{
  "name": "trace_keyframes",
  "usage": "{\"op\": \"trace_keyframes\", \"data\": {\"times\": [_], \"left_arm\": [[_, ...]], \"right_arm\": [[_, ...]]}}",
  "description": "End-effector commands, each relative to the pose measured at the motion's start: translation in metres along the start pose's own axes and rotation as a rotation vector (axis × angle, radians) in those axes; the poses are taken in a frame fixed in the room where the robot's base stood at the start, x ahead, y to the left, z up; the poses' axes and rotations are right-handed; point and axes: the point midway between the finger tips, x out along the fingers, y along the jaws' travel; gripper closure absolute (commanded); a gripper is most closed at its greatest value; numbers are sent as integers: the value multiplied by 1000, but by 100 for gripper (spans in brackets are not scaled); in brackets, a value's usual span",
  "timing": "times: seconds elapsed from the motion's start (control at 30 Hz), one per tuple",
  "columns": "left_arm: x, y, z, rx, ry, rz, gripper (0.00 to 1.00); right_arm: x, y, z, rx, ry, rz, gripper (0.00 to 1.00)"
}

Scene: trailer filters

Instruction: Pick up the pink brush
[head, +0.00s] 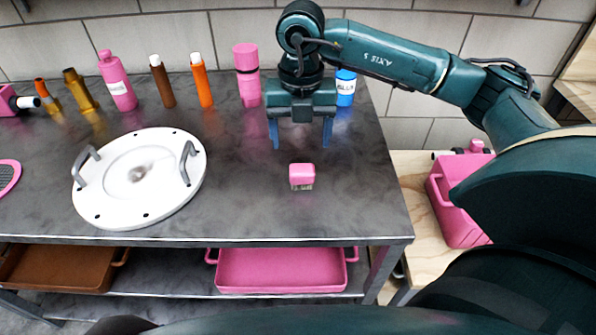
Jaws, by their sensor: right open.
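The pink brush (302,175) is a small block with a pink top and pale bristles below. It stands on the dark table toward the right, with clear space around it. My right gripper (301,147) is open and empty, its two blue fingers pointing down. In the picture it is just above and behind the brush, apart from it. My left gripper is not in the head view.
A white round plate with grey handles (180,203) lies on the table at left. Several bottles, including a pink one (117,80) and a blue one (345,88), line the back edge. A pink tray (282,271) is on the shelf below. A pink bin (452,205) stands at right.

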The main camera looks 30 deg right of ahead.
Motion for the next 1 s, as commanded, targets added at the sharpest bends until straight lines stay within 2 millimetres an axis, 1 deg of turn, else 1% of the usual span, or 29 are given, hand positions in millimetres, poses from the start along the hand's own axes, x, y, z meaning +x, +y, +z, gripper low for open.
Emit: {"op": "trace_keyframes", "data": {"times": [0.03, 0.13, 0.2, 0.37, 0.43, 0.6, 0.7, 0.8, 1.0], "left_arm": [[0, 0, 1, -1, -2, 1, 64], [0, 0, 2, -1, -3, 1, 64], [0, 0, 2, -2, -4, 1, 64], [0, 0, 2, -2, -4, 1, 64], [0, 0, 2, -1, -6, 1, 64], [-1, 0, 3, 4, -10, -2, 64], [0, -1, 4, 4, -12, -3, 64], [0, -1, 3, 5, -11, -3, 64], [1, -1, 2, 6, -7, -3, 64]], "right_arm": [[12, 0, 0, 1, 3, -2, 27], [28, 0, 0, 0, 2, -1, 27], [37, 0, 0, -1, 3, 1, 27], [46, 0, 0, -2, 1, 2, 27], [53, -1, 0, -1, 3, 1, 27], [80, -4, -1, -1, 4, 2, 27], [91, -3, -1, -2, 3, 4, 27], [96, -3, -1, -2, 2, 5, 27], [96, -3, -1, -3, 2, 5, 27]]}}
